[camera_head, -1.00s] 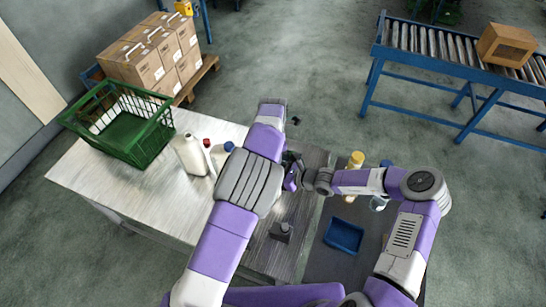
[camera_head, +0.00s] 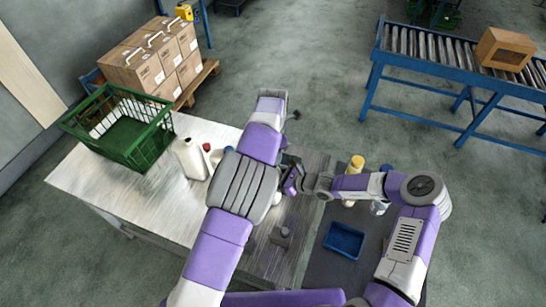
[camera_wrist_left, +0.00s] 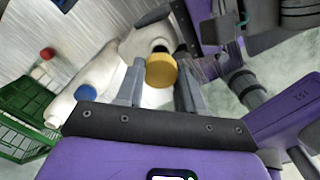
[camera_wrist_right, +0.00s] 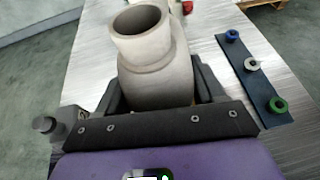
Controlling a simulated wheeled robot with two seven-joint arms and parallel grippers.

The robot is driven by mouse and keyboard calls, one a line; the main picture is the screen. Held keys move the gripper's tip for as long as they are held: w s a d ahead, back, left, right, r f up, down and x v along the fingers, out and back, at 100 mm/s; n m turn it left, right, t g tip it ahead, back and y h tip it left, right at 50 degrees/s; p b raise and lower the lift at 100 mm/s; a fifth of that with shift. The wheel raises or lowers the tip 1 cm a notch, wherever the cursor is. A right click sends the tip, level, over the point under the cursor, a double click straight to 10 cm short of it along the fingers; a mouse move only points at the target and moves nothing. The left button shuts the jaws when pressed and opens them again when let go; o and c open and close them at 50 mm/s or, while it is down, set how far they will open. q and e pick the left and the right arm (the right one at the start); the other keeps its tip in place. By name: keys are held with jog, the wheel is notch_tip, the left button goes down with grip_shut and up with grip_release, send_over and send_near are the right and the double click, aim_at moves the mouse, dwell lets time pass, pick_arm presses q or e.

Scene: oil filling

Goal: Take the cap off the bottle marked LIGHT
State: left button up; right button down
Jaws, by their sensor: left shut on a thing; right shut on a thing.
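My left gripper (camera_wrist_left: 160,64) is shut on a yellow cap (camera_wrist_left: 161,74), between its fingertips in the left wrist view. My right gripper (camera_wrist_right: 157,78) is shut around a pale bottle (camera_wrist_right: 158,85), below its neck. In the right wrist view the bottle's mouth (camera_wrist_right: 138,22) is open and bare. The bottle also shows behind the cap in the left wrist view (camera_wrist_left: 145,42); the cap looks off its neck, though the gap is hard to judge. The word LIGHT is not readable here. In the head view my left arm hides most of both hands and the bottle.
A white bottle (camera_head: 187,158) and a red-capped one (camera_head: 207,149) stand on the table near a green basket (camera_head: 125,135). A blue-capped bottle (camera_wrist_left: 70,102) is beside them. A dark strip (camera_wrist_right: 252,78) holds several coloured rings. A blue tray (camera_head: 344,240) lies at right.

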jog(key=shift+c, duration=0.2)
grip_release()
